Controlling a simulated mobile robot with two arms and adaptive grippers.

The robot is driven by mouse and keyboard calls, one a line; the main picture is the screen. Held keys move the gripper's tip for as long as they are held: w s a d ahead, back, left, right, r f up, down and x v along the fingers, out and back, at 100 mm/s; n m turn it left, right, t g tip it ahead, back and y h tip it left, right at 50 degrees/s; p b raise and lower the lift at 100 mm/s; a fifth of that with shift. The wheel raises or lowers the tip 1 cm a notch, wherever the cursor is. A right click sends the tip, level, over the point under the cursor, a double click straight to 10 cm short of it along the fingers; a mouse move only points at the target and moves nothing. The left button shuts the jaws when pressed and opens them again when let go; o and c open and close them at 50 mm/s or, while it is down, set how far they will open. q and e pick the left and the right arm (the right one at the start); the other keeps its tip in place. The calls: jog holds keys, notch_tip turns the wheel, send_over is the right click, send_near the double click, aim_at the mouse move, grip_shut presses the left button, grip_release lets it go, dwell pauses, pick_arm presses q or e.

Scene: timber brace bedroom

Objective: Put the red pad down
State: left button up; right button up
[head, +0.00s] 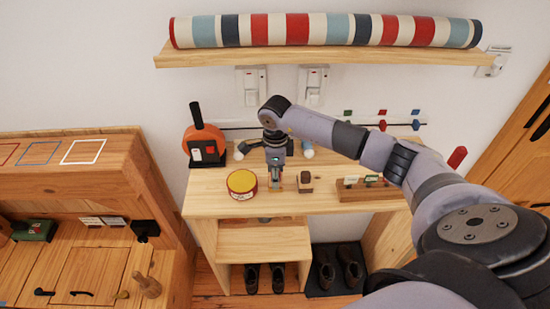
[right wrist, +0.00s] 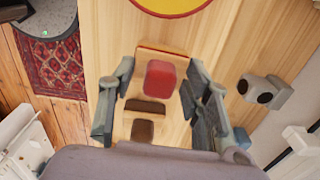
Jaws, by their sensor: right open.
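The red pad (right wrist: 160,78) shows in the right wrist view as a small rounded block. It sits between the two fingers of my right gripper (head: 276,184), with a visible gap on each side. A light wooden piece (right wrist: 160,50) shows at its far edge; I cannot tell exactly how the pad rests on it. My right gripper is open, pointing down over the wooden table (head: 225,205). In the head view the gripper hides most of the pad. My left gripper is not in view.
A yellow-and-red round tin (head: 241,183) stands left of the gripper, and a small brown block (head: 305,181) stands close on its right. A wooden rack (head: 350,193) is farther right. Red (head: 8,153), blue (head: 39,153) and white (head: 84,151) outlined squares mark the left cabinet top.

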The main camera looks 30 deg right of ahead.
jog(key=r+b, duration=0.1)
jog(key=r, duration=0.1)
jog(key=r+b, duration=0.2)
jog(key=shift+a+r, duration=0.2)
jog(key=shift+r, duration=0.05)
notch_tip(320, 180, up, 13)
jog(key=b, duration=0.2)
jog(key=shift+s, duration=0.2)
jog(key=shift+a, duration=0.15)
